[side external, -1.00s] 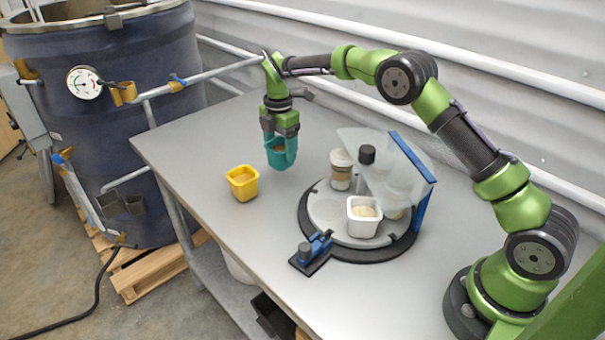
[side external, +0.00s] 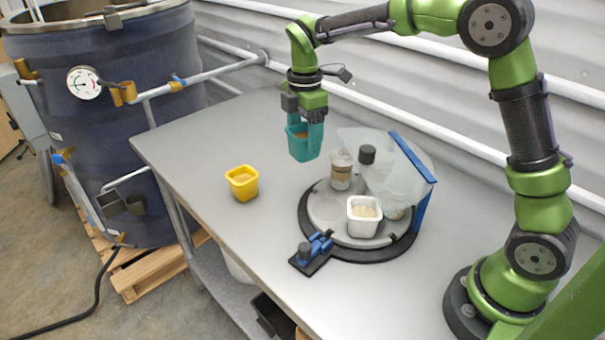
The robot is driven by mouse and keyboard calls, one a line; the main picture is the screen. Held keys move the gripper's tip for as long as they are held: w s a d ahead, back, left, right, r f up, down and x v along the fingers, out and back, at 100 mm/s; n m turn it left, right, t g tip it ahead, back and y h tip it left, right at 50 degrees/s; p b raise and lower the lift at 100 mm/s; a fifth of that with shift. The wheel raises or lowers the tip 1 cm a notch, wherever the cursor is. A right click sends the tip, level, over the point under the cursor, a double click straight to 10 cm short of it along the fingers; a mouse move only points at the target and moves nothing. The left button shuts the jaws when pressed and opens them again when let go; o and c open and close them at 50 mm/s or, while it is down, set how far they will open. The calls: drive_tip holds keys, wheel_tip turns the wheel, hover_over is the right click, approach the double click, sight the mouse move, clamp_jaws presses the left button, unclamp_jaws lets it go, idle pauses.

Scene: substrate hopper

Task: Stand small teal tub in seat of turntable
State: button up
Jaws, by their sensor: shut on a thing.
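The small teal tub (side external: 299,146) hangs upright in my gripper (side external: 304,118), which is shut on it. Tub and gripper are in the air above the table, behind and a little left of the turntable (side external: 308,226). The turntable is a round grey disc on a black base. An empty round seat (side external: 326,208) shows at its front left. A white square tub (side external: 363,217) with pale contents stands on its front part, and a jar (side external: 341,170) with brown contents stands at its back left. The seats under these and behind the clear shield are hidden.
A clear shield (side external: 385,165) with a blue edge post (side external: 421,211) covers the turntable's right side. A black knob (side external: 367,154) shows at the shield. A blue clamp (side external: 312,250) sits at the front. A yellow tub (side external: 242,182) stands left on the otherwise clear table (side external: 200,150).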

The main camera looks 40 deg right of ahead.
drive_tip(key=s+f+m, duration=0.2)
drive_tip(key=s+m, duration=0.1)
drive_tip(key=s, duration=0.5)
drive_tip(key=shift+m, duration=0.6)
drive_tip(key=shift+w+f, duration=0.1)
drive_tip(key=shift+f, duration=4.15)
drive_tip(key=shift+f, duration=0.2)
drive_tip(key=o, duration=1)
drive_tip(key=shift+r, duration=0.1)
wheel_tip(320, 180, up, 7)
drive_tip(key=shift+r, duration=0.2)
